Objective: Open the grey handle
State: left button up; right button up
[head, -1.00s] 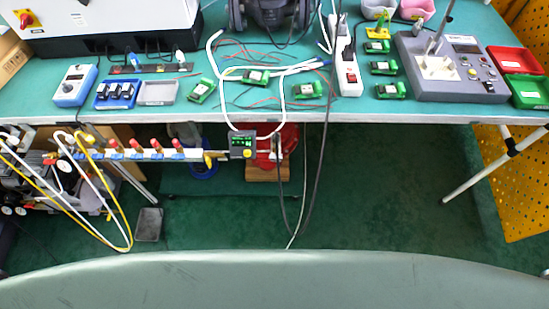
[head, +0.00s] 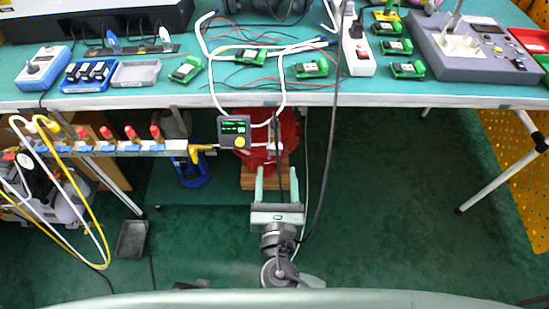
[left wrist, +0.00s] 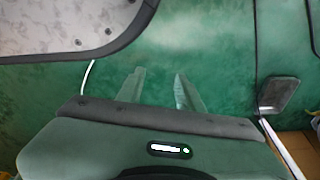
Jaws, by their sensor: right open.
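I cannot clearly make out a grey handle; small pale fittings (head: 276,158) beside the dark display box (head: 234,132) are too small to tell. The box hangs under the table edge at the right end of a valve manifold (head: 130,149) with several red knobs. My right gripper (head: 277,180) is open and empty in the head view, its fingers pointing away towards the fittings, just below and right of the box. My left gripper (left wrist: 160,82) shows only in the left wrist view, with its fingers apart and nothing between them, above green floor.
The table (head: 140,98) carries several green modules, a blue controller (head: 42,66), trays and a power strip (head: 358,55). White and dark cables hang near the right gripper. A red object (head: 290,128) stands behind the box. Floor (head: 390,200) to the right is clear.

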aim_at(275, 150)
jog(key=shift+n+t, duration=0.3)
jog(key=shift+t, duration=0.1)
jog(key=w, duration=0.2)
jog(key=w+r, duration=0.1)
jog(key=w, duration=0.1)
jog(key=w+r, duration=0.1)
jog(key=w, duration=0.2)
jog(key=shift+a+r+b, duration=0.2)
jog(key=shift+r+b, duration=0.05)
jog(key=shift+b, duration=0.05)
pick_arm(q)
jog(key=shift+w+d+r, duration=0.1)
jog(key=shift+w+r, duration=0.75)
